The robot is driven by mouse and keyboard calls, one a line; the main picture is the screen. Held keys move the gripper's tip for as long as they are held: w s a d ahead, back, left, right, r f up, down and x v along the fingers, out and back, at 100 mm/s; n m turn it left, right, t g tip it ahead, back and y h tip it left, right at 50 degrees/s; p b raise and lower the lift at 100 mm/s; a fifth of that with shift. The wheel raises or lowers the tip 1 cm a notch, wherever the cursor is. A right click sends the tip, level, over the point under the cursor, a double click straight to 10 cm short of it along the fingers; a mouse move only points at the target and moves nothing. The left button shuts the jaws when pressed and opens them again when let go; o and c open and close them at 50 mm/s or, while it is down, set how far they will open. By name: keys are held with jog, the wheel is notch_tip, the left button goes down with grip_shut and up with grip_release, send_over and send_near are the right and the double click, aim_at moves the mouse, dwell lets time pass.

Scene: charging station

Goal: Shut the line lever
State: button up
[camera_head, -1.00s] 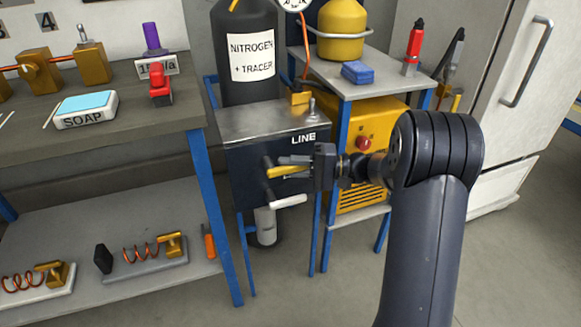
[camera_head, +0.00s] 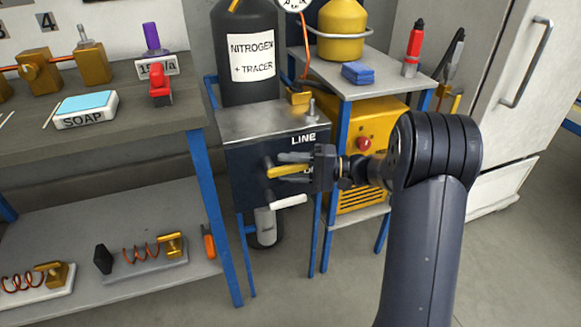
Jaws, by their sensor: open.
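The line lever is a yellow handle (camera_head: 288,171) on the front of a dark box (camera_head: 246,182) marked LINE. It points to the right and slightly up. My gripper (camera_head: 288,167) is at the lever from the right. Its two dark fingers are apart, one above and one below the yellow handle, and part of the handle lies between them. I cannot tell whether either finger touches it. The fingers hide part of the lettering beside the lever.
A white handle (camera_head: 289,201) sticks out just below the lever. The nitrogen cylinder (camera_head: 245,60) stands behind the box. A blue-legged stand with a yellow machine (camera_head: 370,150) is close on the right. The workbench (camera_head: 130,143) is on the left.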

jog(key=s+d+p, duration=0.1)
jog(key=d+p, duration=0.1)
jog(key=d, duration=0.8)
jog(key=shift+d+p, duration=0.35)
jog(key=shift+d, duration=0.05)
jog(key=shift+s+a+f, duration=0.1)
jog(key=a+b, duration=0.1)
jog(key=a, duration=0.2)
jog(key=a+b, duration=0.1)
jog(key=a, duration=0.3)
jog(key=w+a+b, duration=0.1)
jog(key=a, duration=0.2)
jog(key=shift+w+a, duration=0.1)
jog(key=shift+a, duration=0.3)
jog(key=shift+d+r+p, duration=0.1)
jog(key=shift+r+p, duration=0.15)
jog(key=shift+p, duration=0.05)
jog(key=shift+h, duration=0.4)
jog(key=shift+f, duration=0.1)
